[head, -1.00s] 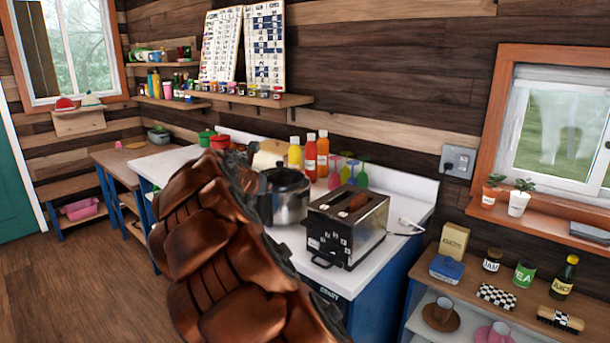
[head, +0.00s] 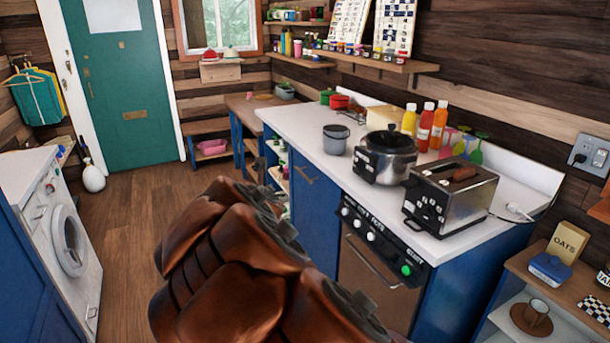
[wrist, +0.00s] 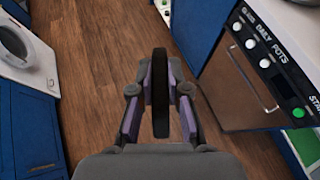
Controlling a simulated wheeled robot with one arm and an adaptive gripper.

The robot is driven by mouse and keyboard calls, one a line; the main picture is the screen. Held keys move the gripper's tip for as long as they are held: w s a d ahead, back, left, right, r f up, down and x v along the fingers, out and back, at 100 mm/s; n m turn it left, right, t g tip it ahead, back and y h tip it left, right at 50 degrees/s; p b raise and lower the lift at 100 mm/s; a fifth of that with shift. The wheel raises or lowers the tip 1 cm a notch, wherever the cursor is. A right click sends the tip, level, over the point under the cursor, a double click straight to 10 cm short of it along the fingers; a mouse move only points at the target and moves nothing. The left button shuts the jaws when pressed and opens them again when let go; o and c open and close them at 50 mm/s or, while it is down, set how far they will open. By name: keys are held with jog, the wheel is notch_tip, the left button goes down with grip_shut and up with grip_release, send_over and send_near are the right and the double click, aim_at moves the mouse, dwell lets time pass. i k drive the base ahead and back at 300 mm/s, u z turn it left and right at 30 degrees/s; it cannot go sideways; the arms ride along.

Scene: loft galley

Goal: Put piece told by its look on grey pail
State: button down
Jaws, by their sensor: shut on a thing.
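In the wrist view my gripper (wrist: 160,128) is shut on a dark, thin, upright piece (wrist: 160,85), seen edge-on between the two purple-lined fingers. The piece is held above the wooden floor, apart from the counter. Its face and any markings cannot be made out from this angle. In the head view my arm covers the lower middle, and the gripper and held piece are hidden. The grey pail (head: 336,138) stands upright on the white counter, left of the steel pot. Its inside is too small to tell.
On the counter (head: 290,118) are a steel pot (head: 384,160), a toaster (head: 450,195), sauce bottles (head: 425,125) and upturned coloured glasses. An oven (head: 375,265) is below. A washing machine (head: 62,235) stands at left. The floor (head: 140,225) between is clear.

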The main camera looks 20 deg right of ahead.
aim_at(334, 139)
jog(key=u, duration=0.05)
jog(key=i, duration=2.4)
jog(key=z, duration=0.05)
